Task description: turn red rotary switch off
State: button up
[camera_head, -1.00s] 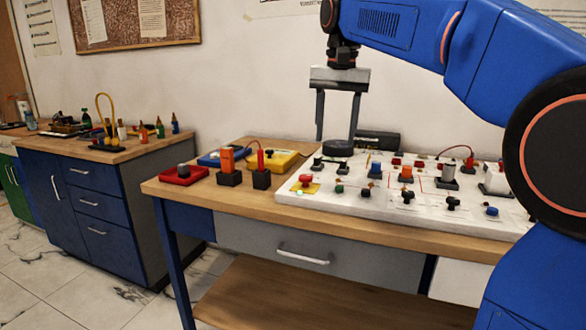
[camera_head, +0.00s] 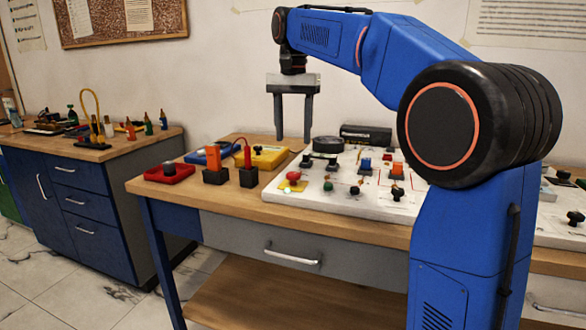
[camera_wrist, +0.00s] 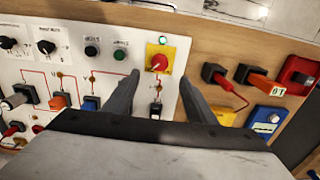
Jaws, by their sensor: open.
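The red rotary switch (camera_wrist: 159,61) is a red knob on a yellow plate, upper middle in the wrist view. It also shows in the head view as a red knob (camera_head: 293,176) at the left front of the white panel (camera_head: 330,205). My gripper (camera_head: 293,139) is open and empty, pointing down above the back of the bench. In the wrist view, my gripper's fingers (camera_wrist: 159,77) frame the switch from either side in the picture, with a gap to it. Nothing hides the knob.
My arm hides the panel's right part.

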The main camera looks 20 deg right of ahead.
aim_at(293, 173)
notch_tip(293, 173, down, 11)
jog(key=shift+r, duration=0.2)
jog(key=shift+c, duration=0.6)
jog(key=c, duration=0.9)
